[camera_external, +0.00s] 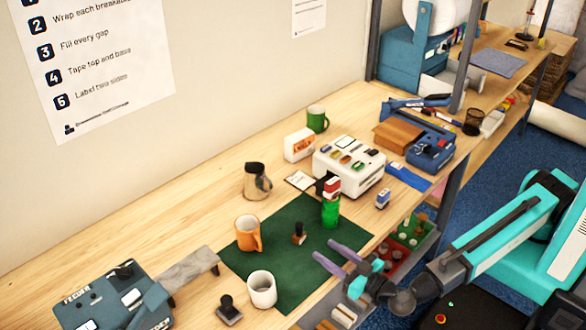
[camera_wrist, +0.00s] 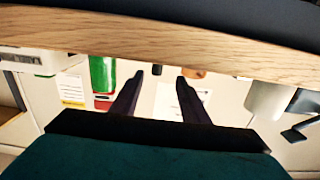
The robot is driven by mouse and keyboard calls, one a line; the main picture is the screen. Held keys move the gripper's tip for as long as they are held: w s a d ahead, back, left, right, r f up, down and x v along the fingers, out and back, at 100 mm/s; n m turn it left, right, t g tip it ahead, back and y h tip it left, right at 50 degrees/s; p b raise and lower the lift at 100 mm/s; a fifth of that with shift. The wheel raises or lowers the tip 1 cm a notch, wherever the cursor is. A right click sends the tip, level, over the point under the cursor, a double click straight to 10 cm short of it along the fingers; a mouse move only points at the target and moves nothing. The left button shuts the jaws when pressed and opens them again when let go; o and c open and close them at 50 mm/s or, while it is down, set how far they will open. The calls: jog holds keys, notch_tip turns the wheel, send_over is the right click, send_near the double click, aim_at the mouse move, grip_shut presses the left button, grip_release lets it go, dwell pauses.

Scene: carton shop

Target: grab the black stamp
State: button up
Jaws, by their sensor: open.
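A darker, black-looking stamp (camera_external: 229,308) stands on bare wood left of the white mug. My gripper (camera_external: 321,249) is open and empty at the front edge of the table, to the right of the white mug and below the mat stamp in the picture. In the wrist view its fingers (camera_wrist: 160,77) are apart, and a small dark piece (camera_wrist: 157,69) shows between the tips, too small to identify.
The white mug (camera_external: 262,289), orange mug (camera_external: 248,233) and green bottle (camera_external: 330,207) stand around the mat stamp. The table edge (camera_wrist: 170,40) crosses the wrist view. Bins (camera_external: 408,232) hang below the table front.

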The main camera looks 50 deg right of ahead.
aim_at(302, 232)
jog(key=shift+w+p, duration=0.6)
jog(key=shift+w, duration=1.7)
jog(key=shift+w, duration=0.1)
jog(key=shift+w+d+r+p, duration=0.1)
jog(key=shift+w+r+p, duration=0.05)
jog(key=shift+w+p, duration=0.4)
jog(key=shift+w+d+r+p, duration=0.1)
jog(key=shift+w+p, duration=0.35)
jog(key=shift+w, duration=0.2)
jog(key=shift+w+f+p, duration=0.15)
jog(key=shift+w+p, duration=0.45)
jog(key=shift+w, duration=0.7)
jog(key=shift+c, duration=0.3)
grip_shut()
